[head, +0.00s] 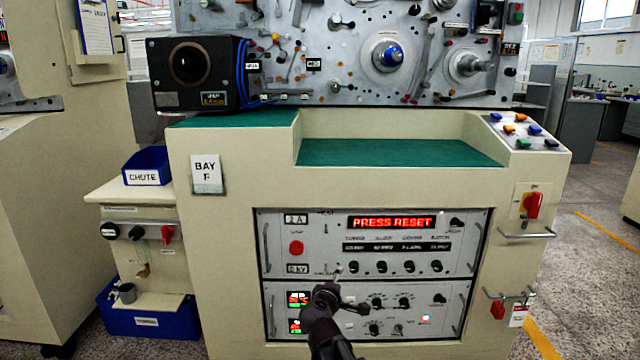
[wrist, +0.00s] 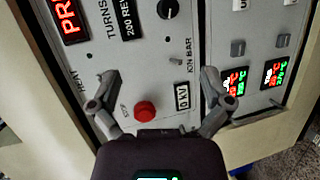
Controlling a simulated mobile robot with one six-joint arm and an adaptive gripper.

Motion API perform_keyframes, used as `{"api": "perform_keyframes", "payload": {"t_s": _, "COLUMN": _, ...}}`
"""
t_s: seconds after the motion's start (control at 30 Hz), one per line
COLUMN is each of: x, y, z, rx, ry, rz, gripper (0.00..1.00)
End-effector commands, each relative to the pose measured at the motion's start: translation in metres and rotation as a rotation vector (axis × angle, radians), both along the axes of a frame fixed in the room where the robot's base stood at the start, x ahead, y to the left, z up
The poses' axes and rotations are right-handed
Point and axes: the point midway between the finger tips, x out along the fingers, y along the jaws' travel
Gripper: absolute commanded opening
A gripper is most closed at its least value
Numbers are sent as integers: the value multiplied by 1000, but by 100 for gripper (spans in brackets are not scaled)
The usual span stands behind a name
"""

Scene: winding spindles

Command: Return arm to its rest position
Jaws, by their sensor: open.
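My gripper (head: 350,288) is in front of the lower part of the bay F cabinet's control panel in the head view, with my arm reaching up from the bottom edge. In the wrist view my gripper (wrist: 159,73) has its two fingers spread wide with nothing between them. The panel's red button (wrist: 145,110) shows between the fingers, near the palm, beside the "0 kV" label (wrist: 182,97). I cannot tell how far the fingertips are from the panel. The red button (head: 296,248) shows in the head view, up and left of my gripper.
The panel display (head: 391,222) reads "PRESS RESET". Panel handles (head: 472,248) stick out near the gripper. A side shelf (head: 130,190) with a blue chute bin (head: 147,167) stands at left; a red switch (head: 533,205) and rail (head: 526,235) stand at right. Open floor (head: 590,290) lies right.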

Motion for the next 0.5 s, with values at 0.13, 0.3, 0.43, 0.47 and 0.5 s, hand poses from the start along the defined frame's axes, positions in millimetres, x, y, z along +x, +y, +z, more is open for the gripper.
{"api": "perform_keyframes", "payload": {"t_s": 0.13, "x": -21, "y": -52, "z": -19, "rx": 192, "ry": 98, "rz": -188, "gripper": 99}}
{"api": "perform_keyframes", "payload": {"t_s": 0.3, "x": -53, "y": -94, "z": -46, "rx": 408, "ry": 223, "rz": -393, "gripper": 99}}
{"api": "perform_keyframes", "payload": {"t_s": 0.43, "x": -82, "y": -117, "z": -64, "rx": 566, "ry": 328, "rz": -542, "gripper": 99}}
{"api": "perform_keyframes", "payload": {"t_s": 0.47, "x": -89, "y": -120, "z": -68, "rx": 602, "ry": 353, "rz": -575, "gripper": 99}}
{"api": "perform_keyframes", "payload": {"t_s": 0.5, "x": -98, "y": -124, "z": -73, "rx": 651, "ry": 388, "rz": -619, "gripper": 99}}
